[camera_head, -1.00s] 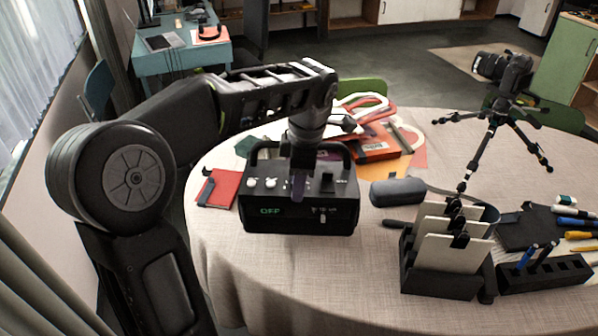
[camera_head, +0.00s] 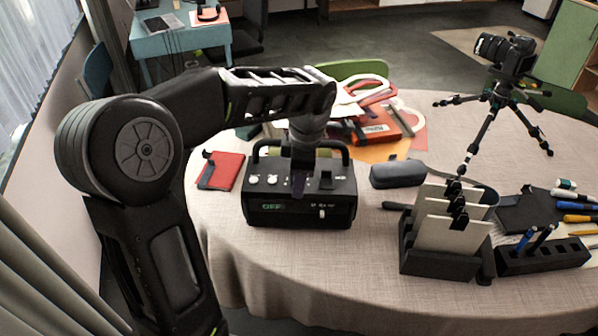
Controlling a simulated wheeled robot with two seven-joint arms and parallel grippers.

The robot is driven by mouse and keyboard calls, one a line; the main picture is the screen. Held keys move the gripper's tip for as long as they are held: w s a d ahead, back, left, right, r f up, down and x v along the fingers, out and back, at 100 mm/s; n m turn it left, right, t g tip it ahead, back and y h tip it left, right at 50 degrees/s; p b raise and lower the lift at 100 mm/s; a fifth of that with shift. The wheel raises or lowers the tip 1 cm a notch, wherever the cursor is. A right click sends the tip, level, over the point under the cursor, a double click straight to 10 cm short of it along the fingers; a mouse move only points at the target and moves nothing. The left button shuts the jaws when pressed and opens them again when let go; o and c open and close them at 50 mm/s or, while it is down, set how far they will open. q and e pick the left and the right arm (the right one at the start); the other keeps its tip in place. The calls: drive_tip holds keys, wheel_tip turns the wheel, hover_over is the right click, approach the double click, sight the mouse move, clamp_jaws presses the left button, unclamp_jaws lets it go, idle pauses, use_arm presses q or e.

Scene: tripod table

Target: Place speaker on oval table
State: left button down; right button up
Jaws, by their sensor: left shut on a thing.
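The black speaker (camera_head: 268,215) has a carry handle, white knobs and a small green "OFF" display. It is upright at the left front part of the round-edged table (camera_head: 330,270), which has a beige cloth. My left gripper (camera_head: 299,180) comes down from above, shut on the speaker at its handle; the fingers cover part of its top and front. The speaker's base is at or very near the cloth; I cannot tell whether it touches. My right gripper is not in view.
A red notebook (camera_head: 224,171) lies left of the speaker. A grey case (camera_head: 398,174) and a black rack with white cards (camera_head: 440,262) stand to its right. A camera on a tripod (camera_head: 505,100) is at the back right. The cloth in front is clear.

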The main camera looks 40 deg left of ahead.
use_arm(q)
drive_tip(key=shift+w+r, duration=0.1)
drive_tip(key=shift+r, duration=0.1)
drive_tip(key=c, duration=1.2)
unclamp_jaws()
drive_tip(key=shift+f, duration=0.25)
drive_tip(key=o, duration=0.5)
drive_tip(key=shift+r, duration=0.2)
drive_tip(key=shift+s+d+r+p, duration=0.2)
drive_tip(key=shift+d+r+p, duration=0.15)
drive_tip(key=shift+r, duration=1.6)
drive_tip(key=shift+s+d+r+p, duration=0.2)
drive_tip(key=shift+d+r, duration=0.1)
drive_tip(key=shift+r, duration=1.65)
drive_tip(key=shift+s+d+r+p, duration=0.15)
drive_tip(key=shift+d+r+p, duration=0.2)
drive_tip(key=shift+r, duration=1.6)
